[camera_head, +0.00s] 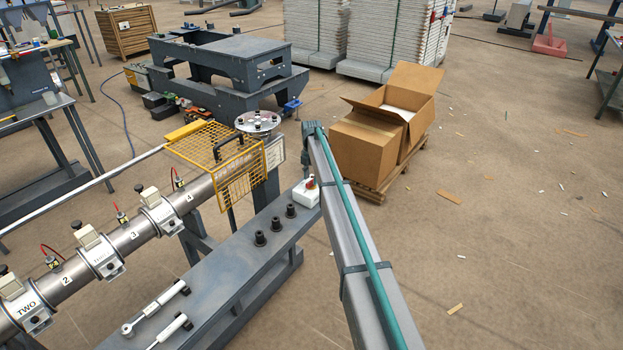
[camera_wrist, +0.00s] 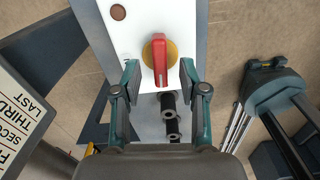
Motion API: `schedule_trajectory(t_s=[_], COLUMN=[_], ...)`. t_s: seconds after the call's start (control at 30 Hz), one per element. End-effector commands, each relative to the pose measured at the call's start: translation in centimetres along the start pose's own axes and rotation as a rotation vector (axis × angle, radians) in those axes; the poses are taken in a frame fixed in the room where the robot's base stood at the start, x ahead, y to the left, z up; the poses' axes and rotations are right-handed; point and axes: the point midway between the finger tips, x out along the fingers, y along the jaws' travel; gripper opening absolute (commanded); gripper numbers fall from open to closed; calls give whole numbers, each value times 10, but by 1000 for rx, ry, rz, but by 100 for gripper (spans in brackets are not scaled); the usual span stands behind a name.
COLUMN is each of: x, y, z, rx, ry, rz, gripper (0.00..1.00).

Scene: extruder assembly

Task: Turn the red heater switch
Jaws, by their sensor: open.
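The red heater switch (camera_wrist: 160,60) is a knob on a yellow round base (camera_wrist: 147,52), on the face of a white box (camera_wrist: 132,28). Its handle points down the wrist picture, toward my gripper. My gripper (camera_wrist: 160,72) is open, with one fingertip on each side of the red handle. Gaps show between both fingers and the handle. In the head view the white box (camera_head: 306,195) sits at the far end of the grey bench, with a little red on top. My arm partly hides this spot there.
Several black cylinders (camera_head: 276,224) stand on the grey bench (camera_head: 222,272); two show below the switch in the wrist view (camera_wrist: 169,112). A yellow mesh guard (camera_head: 205,142) and lettered sign (camera_head: 275,153) are left of the box. Cardboard boxes (camera_head: 366,155) stand on the right.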

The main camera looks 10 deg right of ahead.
Motion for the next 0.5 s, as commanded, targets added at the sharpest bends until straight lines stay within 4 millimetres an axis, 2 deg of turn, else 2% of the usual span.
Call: schedule_trajectory(t_s=[0.1, 0.5], x=[-14, -47], y=[0, 0], z=[0, 0], rx=[0, 1], ry=[-1, 0], rz=[1, 0], gripper=[43, 43])
